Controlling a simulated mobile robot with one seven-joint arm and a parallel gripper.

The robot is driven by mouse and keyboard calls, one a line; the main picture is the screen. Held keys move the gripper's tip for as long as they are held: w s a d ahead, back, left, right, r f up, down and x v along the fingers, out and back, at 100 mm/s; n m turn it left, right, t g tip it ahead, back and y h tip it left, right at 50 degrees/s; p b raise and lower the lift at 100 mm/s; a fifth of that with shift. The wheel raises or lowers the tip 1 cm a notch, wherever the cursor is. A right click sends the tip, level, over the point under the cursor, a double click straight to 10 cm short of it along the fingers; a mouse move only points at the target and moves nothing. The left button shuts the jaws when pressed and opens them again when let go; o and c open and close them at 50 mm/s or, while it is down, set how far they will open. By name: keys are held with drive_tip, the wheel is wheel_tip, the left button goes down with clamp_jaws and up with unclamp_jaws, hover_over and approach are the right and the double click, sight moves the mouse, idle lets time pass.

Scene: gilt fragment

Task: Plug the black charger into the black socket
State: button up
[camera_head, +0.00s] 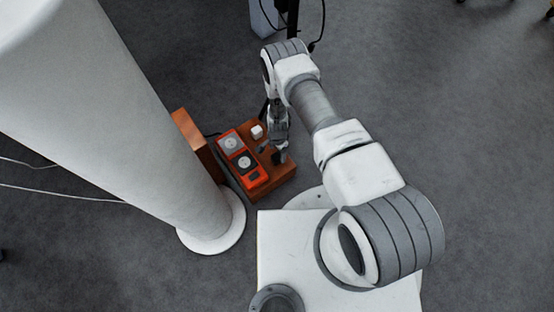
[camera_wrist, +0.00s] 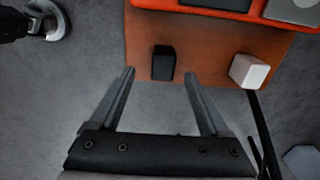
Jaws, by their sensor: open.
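The black charger (camera_wrist: 163,63) stands on the brown table near its edge. In the wrist view it is just beyond my gripper's fingertips, in line with the gap between them. My gripper (camera_wrist: 160,76) is open, with nothing between its fingers. In the head view my gripper (camera_head: 271,151) hangs over the table's right side, and I cannot make out the black charger apart from it. The black socket (camera_head: 244,162) has a pale round face and sits in the nearer half of the orange housing; part of it shows at the wrist view's top edge (camera_wrist: 215,9).
A white charger (camera_wrist: 249,71) stands right of the black one in the wrist view. A grey socket (camera_head: 230,143) shares the orange housing (camera_head: 258,182) on the brown table (camera_head: 284,172). A thick white column (camera_head: 150,120) rises left of the table. Grey floor surrounds it.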

sight(277, 156)
drive_tip(key=shift+f, duration=0.1)
drive_tip(key=f+b, duration=0.2)
drive_tip(key=f, duration=0.1)
drive_tip(key=f+b, duration=0.1)
drive_tip(key=f, duration=0.1)
drive_tip(key=shift+w+f, duration=0.1)
drive_tip(key=shift+w, duration=0.2)
clamp_jaws()
idle(0.5)
